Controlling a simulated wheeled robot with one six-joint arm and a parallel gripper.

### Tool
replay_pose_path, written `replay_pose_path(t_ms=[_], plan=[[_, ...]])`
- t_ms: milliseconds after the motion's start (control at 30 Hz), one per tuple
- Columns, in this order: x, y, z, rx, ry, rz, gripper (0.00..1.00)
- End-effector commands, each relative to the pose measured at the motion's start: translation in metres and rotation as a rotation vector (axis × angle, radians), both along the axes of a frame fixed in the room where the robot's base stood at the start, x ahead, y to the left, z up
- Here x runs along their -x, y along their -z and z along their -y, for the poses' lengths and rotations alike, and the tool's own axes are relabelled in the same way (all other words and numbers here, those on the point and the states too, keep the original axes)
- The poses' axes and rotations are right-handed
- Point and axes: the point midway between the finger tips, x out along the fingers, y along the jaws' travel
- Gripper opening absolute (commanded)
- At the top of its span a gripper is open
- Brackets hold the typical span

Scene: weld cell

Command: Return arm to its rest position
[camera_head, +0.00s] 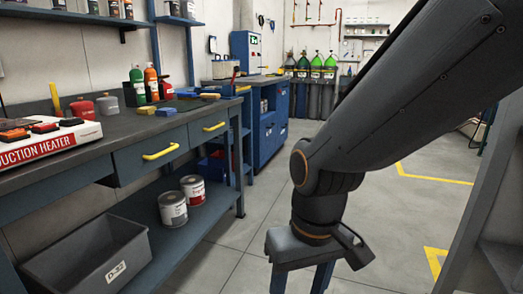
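My dark grey arm comes in from the upper right and bends down at a joint with an orange ring. My gripper (300,282) hangs below it, pointing down over the floor, to the right of the workbench. Its two blue fingers stand apart, with only floor showing between their visible parts. The fingertips are cut off by the bottom edge of the picture. No held thing shows.
A workbench (120,135) with yellow-handled drawers runs along the left, bearing an induction heater (45,142) and bottles. Paint cans (173,208) and a grey bin (90,262) sit on its lower shelf. Gas cylinders (315,75) stand at the back. Floor (235,225) beside the bench is clear.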

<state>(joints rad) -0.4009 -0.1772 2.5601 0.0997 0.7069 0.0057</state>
Motion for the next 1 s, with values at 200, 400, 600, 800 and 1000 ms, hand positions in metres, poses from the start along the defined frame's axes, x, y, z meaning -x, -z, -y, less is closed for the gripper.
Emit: replay_pose_path(t_ms=[200,400,600,800,1000], plan=[[0.002,-0.047,0.030,0.019,0.083,-0.007,0.54],[0.005,-0.082,0.057,0.037,0.153,-0.014,0.54],[0.010,-0.117,0.085,0.051,0.224,-0.024,0.54],[0.018,-0.148,0.111,0.064,0.287,-0.033,0.54],[0.023,-0.163,0.126,0.070,0.322,-0.038,0.54]])
